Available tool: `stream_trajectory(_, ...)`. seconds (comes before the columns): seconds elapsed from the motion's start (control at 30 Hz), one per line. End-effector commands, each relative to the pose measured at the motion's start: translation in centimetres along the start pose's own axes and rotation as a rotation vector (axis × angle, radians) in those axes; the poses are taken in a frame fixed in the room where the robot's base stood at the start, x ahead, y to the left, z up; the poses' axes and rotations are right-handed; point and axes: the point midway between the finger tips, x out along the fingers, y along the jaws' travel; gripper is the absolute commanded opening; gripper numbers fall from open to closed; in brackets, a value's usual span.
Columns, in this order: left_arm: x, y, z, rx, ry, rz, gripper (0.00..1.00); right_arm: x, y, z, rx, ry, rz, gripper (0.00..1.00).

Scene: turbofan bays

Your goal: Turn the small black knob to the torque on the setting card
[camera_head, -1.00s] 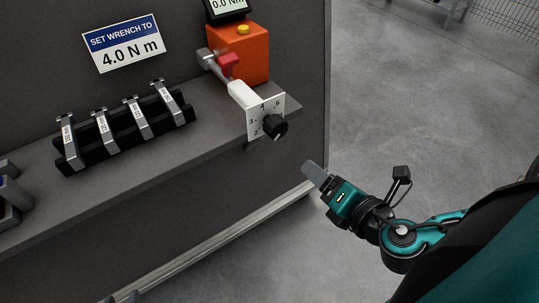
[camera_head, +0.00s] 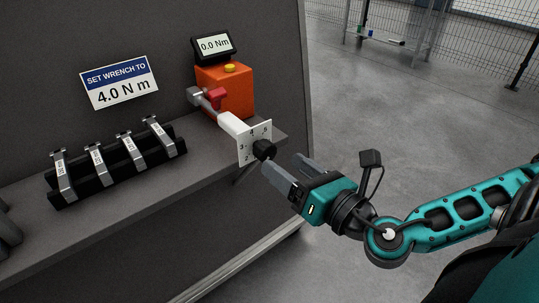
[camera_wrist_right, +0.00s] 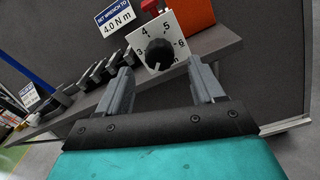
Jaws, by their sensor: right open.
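The small black knob (camera_head: 264,149) sits on a white numbered dial plate (camera_head: 249,146) at the end of a white-handled wrench. In the right wrist view the knob (camera_wrist_right: 158,51) shows a white mark on its face, which I cannot read exactly, with numbers 3 to 6 around it. The setting card (camera_head: 120,82) reads "SET WRENCH TO 4.0 N m". My right gripper (camera_head: 284,169) is open, its fingers pointing at the knob. In the wrist view the knob lies between and beyond the fingertips, apparently not touched. My left gripper is out of view.
An orange tester (camera_head: 226,88) with a yellow button and a display (camera_head: 213,46) reading 0.0 Nm stands behind the wrench. A black rack (camera_head: 118,165) with several labelled metal tools sits on the grey shelf (camera_head: 110,216). Floor space to the right is open.

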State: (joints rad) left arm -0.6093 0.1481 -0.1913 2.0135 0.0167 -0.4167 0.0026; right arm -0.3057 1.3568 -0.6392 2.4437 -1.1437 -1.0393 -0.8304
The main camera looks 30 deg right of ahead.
Motion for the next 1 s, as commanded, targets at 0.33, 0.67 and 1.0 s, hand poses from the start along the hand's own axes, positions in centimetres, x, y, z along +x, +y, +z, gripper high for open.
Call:
stream_trajectory(0.33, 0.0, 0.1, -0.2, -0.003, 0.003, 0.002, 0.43, 4.6, 0.0, 0.1, 0.002, -0.003, -0.001, 0.67)
stream_trajectory(0.67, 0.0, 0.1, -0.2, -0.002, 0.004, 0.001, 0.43, 5.6, 0.0, 0.0, 0.002, 0.001, 0.001, 0.67)
stream_trajectory(1.0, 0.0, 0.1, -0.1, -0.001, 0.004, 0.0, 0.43, 5.6, 0.0, 0.0, 0.002, 0.001, 0.001, 0.5)
